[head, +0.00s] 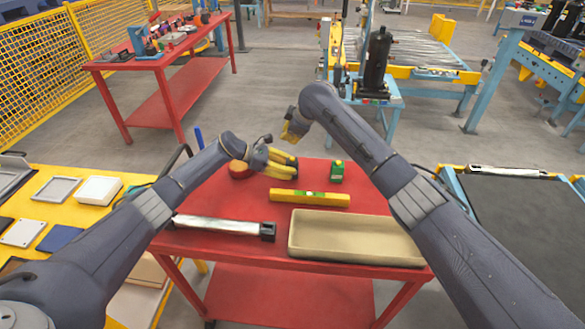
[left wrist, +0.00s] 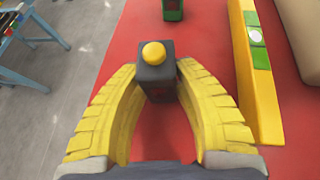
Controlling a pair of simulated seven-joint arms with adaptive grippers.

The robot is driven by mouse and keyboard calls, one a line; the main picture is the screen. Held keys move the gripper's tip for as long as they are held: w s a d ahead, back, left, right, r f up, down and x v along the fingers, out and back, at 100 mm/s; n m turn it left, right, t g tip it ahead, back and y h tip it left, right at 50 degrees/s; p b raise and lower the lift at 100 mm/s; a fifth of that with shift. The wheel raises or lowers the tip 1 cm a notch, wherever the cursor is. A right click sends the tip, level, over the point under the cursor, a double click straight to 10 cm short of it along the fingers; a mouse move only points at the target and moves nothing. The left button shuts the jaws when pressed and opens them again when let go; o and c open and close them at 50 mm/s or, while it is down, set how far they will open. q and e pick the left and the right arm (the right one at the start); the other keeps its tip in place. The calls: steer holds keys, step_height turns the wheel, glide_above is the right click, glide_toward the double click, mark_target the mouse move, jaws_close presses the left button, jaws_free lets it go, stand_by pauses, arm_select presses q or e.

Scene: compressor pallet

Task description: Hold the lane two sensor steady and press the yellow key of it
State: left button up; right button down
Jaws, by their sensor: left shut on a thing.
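The sensor is a dark grey block (left wrist: 156,78) with a round yellow key (left wrist: 154,53) on its top, seen upright in the left wrist view. My left gripper (left wrist: 157,84) is shut on it, with one yellow finger on each side. In the head view, my left gripper (head: 292,166) is at the back of the red table, and its fingers hide most or all of the sensor. My right gripper (head: 290,132) is above and just behind it, apart from the sensor; its finger opening cannot be made out.
A yellow level (head: 310,198) lies in front of the left gripper on the red table (head: 225,258). A green box (head: 337,170) stands to its right. A beige tray (head: 355,255) and a silver bar with dark ends (head: 220,226) lie along the front. A red round thing (head: 239,169) is left.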

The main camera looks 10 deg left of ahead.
stand_by(0.3)
arm_select(q)
steer(key=o, duration=0.9)
